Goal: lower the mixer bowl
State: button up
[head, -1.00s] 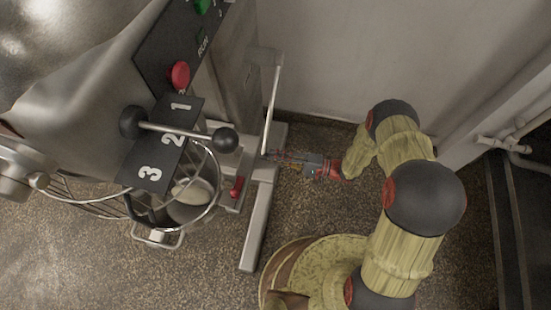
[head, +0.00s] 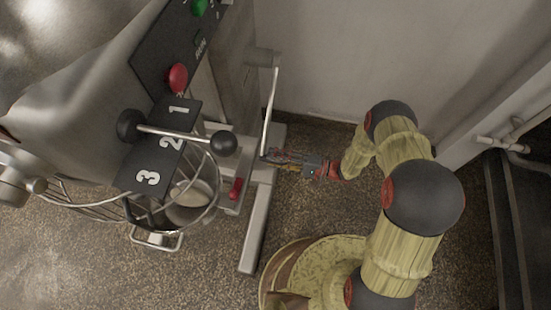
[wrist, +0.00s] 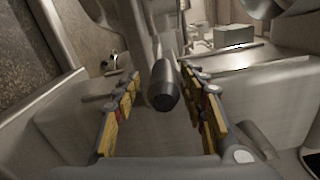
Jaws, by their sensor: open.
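The steel mixer (head: 70,130) fills the left of the head view. Its bowl (head: 192,203) shows partly behind the wire guard, low at the mixer's front. A long thin crank lever (head: 270,105) hangs from a pivot on the mixer's right side. My gripper (head: 272,156) is at the lever's lower end. In the wrist view the lever's rounded handle with a dark end (wrist: 164,92) lies between the yellow-padded fingers of my gripper (wrist: 162,112). The fingers are open, with gaps on both sides of the handle.
The black panel has a green button (head: 199,7) and a red button (head: 177,77). A ball-ended gear lever (head: 180,135) crosses the speed plate. The mixer's foot (head: 256,225) extends along the floor below my gripper. A wall (head: 350,60) stands behind; speckled floor lies between.

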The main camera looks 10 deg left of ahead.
jog(key=d, duration=1.2)
jog(key=shift+s, duration=0.45)
jog(key=shift+r, duration=0.1)
